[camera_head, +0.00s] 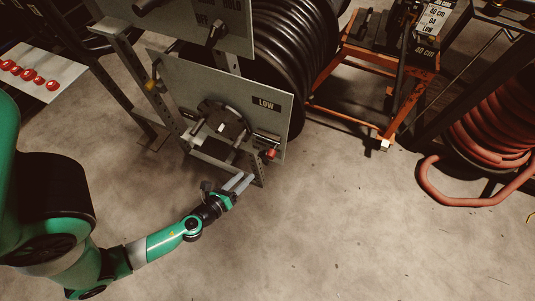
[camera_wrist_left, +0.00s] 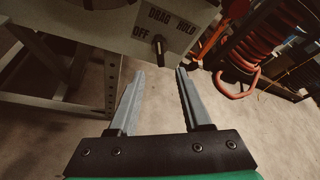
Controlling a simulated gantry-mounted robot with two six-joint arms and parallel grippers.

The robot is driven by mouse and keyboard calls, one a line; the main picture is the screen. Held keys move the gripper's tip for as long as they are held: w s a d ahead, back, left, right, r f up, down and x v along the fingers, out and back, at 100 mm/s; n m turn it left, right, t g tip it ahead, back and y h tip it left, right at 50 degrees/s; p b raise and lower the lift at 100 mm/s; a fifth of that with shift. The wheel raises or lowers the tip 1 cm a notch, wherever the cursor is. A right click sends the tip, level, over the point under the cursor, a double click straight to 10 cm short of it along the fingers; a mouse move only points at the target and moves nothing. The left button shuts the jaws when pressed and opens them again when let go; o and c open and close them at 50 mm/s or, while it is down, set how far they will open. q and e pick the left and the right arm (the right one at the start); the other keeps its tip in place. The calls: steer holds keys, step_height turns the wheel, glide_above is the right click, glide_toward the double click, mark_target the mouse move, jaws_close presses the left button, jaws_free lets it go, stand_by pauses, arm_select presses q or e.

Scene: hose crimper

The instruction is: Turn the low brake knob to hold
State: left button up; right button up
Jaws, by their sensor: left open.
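The low brake knob (camera_wrist_left: 158,46) is a small dark knob on a pale plate marked OFF, DRAG and HOLD in the left wrist view. Its pale tip is upward, roughly toward DRAG; the exact setting is hard to tell. In the head view the LOW panel (camera_head: 240,100) stands at the lower reel, and the knob cannot be made out clearly. My left gripper (camera_head: 243,182) is open and empty, just below the panel's lower right corner. In the left wrist view its fingers (camera_wrist_left: 159,82) sit apart below the knob, not touching it. My right gripper is not in view.
A red-tipped part (camera_head: 270,153) sticks out by the panel's lower right. A steel rack post (camera_head: 150,95) stands left. An orange frame (camera_head: 385,95) and a red hose coil (camera_head: 490,135) are at the right. The floor (camera_head: 350,220) in front is clear.

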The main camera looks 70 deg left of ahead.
mark_target(262, 161)
arm_select(q)
steer(key=b+x, duration=0.1)
steer(key=x, duration=1)
steer(key=shift+w, duration=0.1)
steer(key=shift+d+f, duration=0.1)
steer(key=shift+c, duration=0.5)
jaws_close()
